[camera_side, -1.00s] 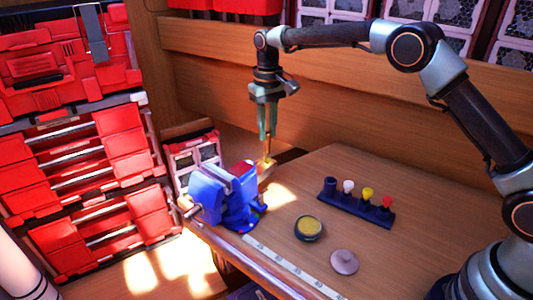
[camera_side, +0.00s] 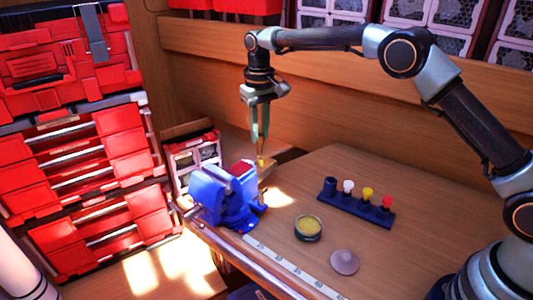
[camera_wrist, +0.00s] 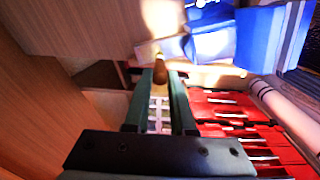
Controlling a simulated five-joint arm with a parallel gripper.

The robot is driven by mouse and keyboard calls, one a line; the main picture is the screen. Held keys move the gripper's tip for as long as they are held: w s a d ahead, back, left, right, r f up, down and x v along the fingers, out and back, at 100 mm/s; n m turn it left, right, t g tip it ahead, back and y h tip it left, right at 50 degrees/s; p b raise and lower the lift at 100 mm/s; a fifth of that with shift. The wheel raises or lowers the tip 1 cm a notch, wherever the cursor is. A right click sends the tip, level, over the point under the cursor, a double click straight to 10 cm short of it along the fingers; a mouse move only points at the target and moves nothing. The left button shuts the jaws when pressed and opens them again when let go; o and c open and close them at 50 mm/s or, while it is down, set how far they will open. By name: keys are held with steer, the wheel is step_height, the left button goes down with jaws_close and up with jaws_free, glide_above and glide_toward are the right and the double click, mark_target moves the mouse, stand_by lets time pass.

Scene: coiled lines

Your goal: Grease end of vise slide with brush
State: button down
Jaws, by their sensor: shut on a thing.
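The blue vise (camera_side: 222,198) stands at the table's left edge, and its blue body also shows in the wrist view (camera_wrist: 262,38). Its pale slide end (camera_side: 268,170) sticks out at the back right of the vise. My gripper (camera_side: 260,142) points down above this end, its greenish fingers shut on a brush (camera_side: 261,162). The brush's handle is mostly hidden between the fingers. In the wrist view the brush's brownish tip (camera_wrist: 159,68) lies at or very near the slide (camera_wrist: 172,50); I cannot tell whether they touch.
An open tin of yellow grease (camera_side: 307,228) and a mauve round lid (camera_side: 344,262) lie right of the vise. A blue rack (camera_side: 350,205) with white, yellow and red-topped items stands behind them. A pale ruler strip (camera_side: 290,268) runs along the front edge. Red drawers stand left.

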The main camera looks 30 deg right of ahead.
steer(key=shift+d, duration=0.1)
stand_by(0.3)
steer(key=shift+w+d, duration=0.25)
steer(key=shift+d, duration=0.3)
steer(key=shift+d, duration=0.2)
steer(key=shift+w+d, duration=0.15)
steer(key=shift+d, duration=0.35)
steer(key=shift+w+d, duration=0.1)
steer(key=shift+d, duration=0.05)
stand_by(0.5)
steer(key=shift+s+a, duration=0.25)
steer(key=shift+a, duration=0.45)
steer(key=shift+f, duration=0.1)
steer(key=shift+s+a, duration=0.25)
steer(key=shift+a, duration=0.4)
